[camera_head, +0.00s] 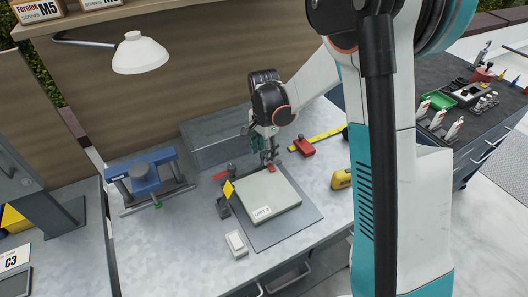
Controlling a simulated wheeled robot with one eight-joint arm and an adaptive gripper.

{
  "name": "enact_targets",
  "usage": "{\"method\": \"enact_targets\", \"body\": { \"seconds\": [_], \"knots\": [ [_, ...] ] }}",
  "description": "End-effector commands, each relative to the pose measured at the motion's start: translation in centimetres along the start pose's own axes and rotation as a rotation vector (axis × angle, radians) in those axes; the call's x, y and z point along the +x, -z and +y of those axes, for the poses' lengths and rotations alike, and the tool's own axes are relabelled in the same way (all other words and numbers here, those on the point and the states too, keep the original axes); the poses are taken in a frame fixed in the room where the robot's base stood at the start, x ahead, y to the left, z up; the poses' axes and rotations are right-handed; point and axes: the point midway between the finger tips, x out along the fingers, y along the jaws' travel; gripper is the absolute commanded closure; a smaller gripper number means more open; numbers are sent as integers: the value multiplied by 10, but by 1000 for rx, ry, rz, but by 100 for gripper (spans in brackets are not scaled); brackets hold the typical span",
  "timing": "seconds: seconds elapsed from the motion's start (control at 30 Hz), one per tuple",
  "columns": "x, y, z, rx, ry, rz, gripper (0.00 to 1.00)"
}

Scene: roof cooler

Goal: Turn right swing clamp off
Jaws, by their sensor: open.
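A pale grey block (268,197) labelled "UNIT 2" lies on a darker grey plate (303,224) on the workbench. A small red-ended part (271,168) at the block's back edge, just under my gripper, looks like the right swing clamp; its lever position is too small to tell. A dark clamp-like part with a yellow tab (228,188) stands at the block's left edge. My gripper (269,157) is open and points down over the back edge of the block. I cannot tell whether its fingers touch the red-ended part, which they partly hide.
A red item (303,147) lies by a yellow strip (327,136) right of my gripper. A yellow tool (341,179), a white switch box (236,243), a blue vise (145,175) and a grey box (205,137) surround the plate. A lamp (140,53) overhangs the back left.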

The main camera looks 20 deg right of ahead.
Motion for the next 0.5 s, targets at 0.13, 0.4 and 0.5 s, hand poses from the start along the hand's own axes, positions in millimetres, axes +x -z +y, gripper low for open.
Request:
{"method": "enact_targets", "body": {
  "seconds": [0.13, 0.4, 0.5],
  "knots": [
    [0, 0, 0, 0, 0, 0, 57],
    [0, 0, 0, 0, 0, 0, 96],
    [0, 0, 0, 0, 0, 0, 100]
  ]
}}
